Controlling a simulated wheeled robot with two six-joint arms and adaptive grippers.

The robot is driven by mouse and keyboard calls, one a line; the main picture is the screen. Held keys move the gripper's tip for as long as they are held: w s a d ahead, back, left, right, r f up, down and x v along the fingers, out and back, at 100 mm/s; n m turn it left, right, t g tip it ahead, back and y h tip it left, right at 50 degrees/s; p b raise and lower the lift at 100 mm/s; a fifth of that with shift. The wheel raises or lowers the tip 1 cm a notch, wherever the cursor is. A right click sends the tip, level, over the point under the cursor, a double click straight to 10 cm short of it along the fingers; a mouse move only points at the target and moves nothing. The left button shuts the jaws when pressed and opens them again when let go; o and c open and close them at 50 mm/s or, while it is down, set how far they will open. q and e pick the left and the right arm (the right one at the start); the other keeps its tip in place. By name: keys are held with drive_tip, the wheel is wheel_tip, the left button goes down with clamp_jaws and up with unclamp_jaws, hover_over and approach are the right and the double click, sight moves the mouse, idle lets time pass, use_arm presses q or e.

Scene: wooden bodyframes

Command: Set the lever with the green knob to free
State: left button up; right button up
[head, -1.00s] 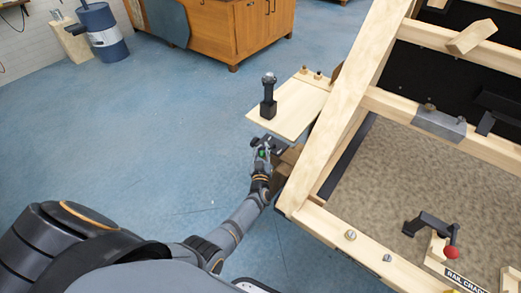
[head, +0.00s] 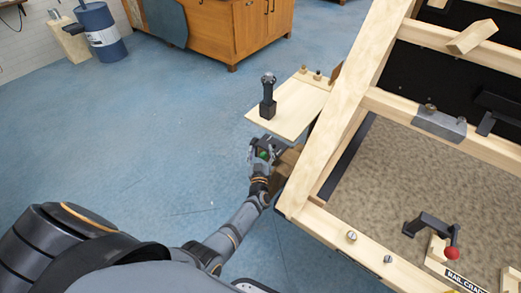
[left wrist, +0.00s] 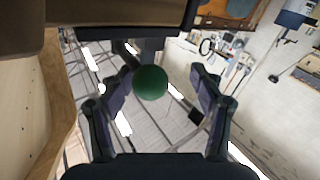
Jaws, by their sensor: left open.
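The green knob (head: 264,155) shows at my left gripper (head: 261,151), beside the lower left corner of the wooden frame in the head view. In the left wrist view, the round dark green knob (left wrist: 150,82) sits between the two spread fingers of my left gripper (left wrist: 163,75). Gaps show on both sides of it, the wider one on the right. The gripper is open and holds nothing. The lever's dark arm (left wrist: 151,51) shows behind the knob. Its position marks are not visible. My right gripper is not in view.
A wooden frame (head: 335,110) fills the right side. A side shelf (head: 290,118) carries a black joystick (head: 268,97) just above my left gripper. A lever with a red knob (head: 452,253) stands at the lower right.

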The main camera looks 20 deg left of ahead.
use_arm(q)
drive_tip(key=v, duration=0.7)
drive_tip(key=shift+a, duration=0.1)
